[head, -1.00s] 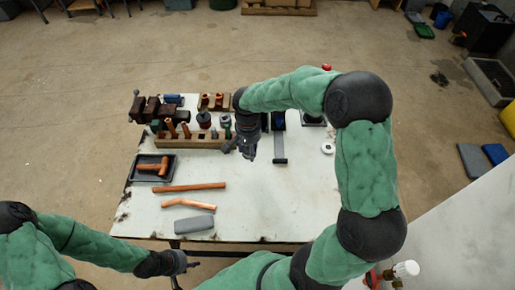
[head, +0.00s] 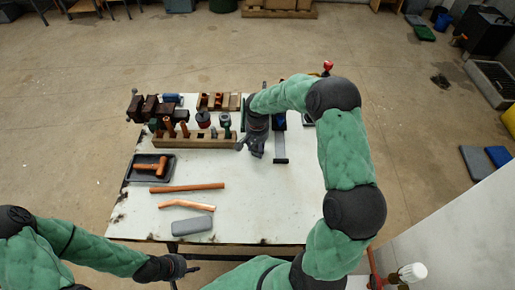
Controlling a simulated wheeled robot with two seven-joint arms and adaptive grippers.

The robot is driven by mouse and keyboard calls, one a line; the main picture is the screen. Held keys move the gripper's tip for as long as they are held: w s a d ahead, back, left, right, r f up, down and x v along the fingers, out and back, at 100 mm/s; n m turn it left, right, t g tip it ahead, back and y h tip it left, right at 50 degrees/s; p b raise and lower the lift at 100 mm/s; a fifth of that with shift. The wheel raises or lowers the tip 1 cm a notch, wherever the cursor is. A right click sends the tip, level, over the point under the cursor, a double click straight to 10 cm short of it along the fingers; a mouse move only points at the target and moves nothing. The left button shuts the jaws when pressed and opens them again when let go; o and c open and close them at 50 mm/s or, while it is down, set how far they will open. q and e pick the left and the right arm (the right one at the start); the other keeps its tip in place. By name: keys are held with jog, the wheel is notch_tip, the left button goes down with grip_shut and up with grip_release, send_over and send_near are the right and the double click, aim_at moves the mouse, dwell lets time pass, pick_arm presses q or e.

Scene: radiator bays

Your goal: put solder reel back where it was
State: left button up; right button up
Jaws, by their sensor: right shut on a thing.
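My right gripper (head: 256,153) points down over the workbench (head: 250,205), just right of the wooden rack. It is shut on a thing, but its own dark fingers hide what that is. I cannot make out the solder reel for certain in the head view. A dark spool-like thing with a red part (head: 204,119) stands at the rack's back edge, too small to name surely. My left gripper (head: 190,270) is low at the front left, off the bench's front edge. Its fingers are too small to judge.
The wooden rack (head: 170,142) holds several upright tools. A black tray (head: 128,174) with a copper fitting, two copper pipes (head: 187,187) and a grey block (head: 192,224) lie at left and front. A dark-and-grey tool (head: 280,145) lies close right of my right gripper. The bench's middle is clear.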

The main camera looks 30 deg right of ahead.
aim_at(257, 146)
jog(key=shift+r, duration=0.1)
jog(key=o, duration=1.4)
jog(key=shift+r, duration=0.2)
notch_tip(257, 146, up, 12)
jog(key=p, duration=0.3)
jog(key=shift+f, duration=0.2)
